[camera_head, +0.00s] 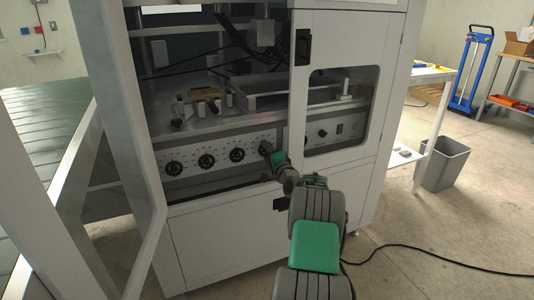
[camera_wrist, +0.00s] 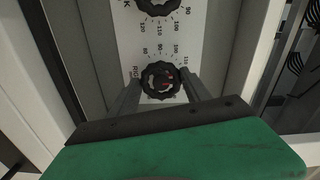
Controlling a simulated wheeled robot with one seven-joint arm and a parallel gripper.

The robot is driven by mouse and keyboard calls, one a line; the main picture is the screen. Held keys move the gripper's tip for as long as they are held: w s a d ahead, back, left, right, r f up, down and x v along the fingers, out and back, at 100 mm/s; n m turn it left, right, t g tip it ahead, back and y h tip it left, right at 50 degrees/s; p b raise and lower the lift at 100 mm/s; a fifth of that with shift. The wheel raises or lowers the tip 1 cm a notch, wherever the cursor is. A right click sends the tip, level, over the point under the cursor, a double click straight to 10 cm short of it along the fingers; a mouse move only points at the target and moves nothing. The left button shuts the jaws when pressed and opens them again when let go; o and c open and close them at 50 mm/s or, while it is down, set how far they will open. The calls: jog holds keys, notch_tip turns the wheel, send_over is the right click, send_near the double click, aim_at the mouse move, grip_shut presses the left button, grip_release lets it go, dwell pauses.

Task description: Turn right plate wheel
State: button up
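In the wrist view, my gripper's two fingers (camera_wrist: 161,84) stand on either side of the knob. They look open around it, with narrow gaps; contact is unclear.
More black knobs (camera_head: 206,161) sit left along the panel, and one (camera_wrist: 158,5) shows at the wrist view's top. A control box (camera_head: 325,133) is behind the window at right. The open door frame (camera_head: 150,240) stands at left. A cable (camera_head: 430,262) lies on the floor.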

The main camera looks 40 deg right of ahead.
jog(key=shift+o, duration=0.5)
jog(key=shift+s, duration=0.15)
jog(key=p+v, duration=0.1)
jog(key=v, duration=0.6)
jog(key=shift+s, duration=0.25)
jog(key=shift+a, duration=0.15)
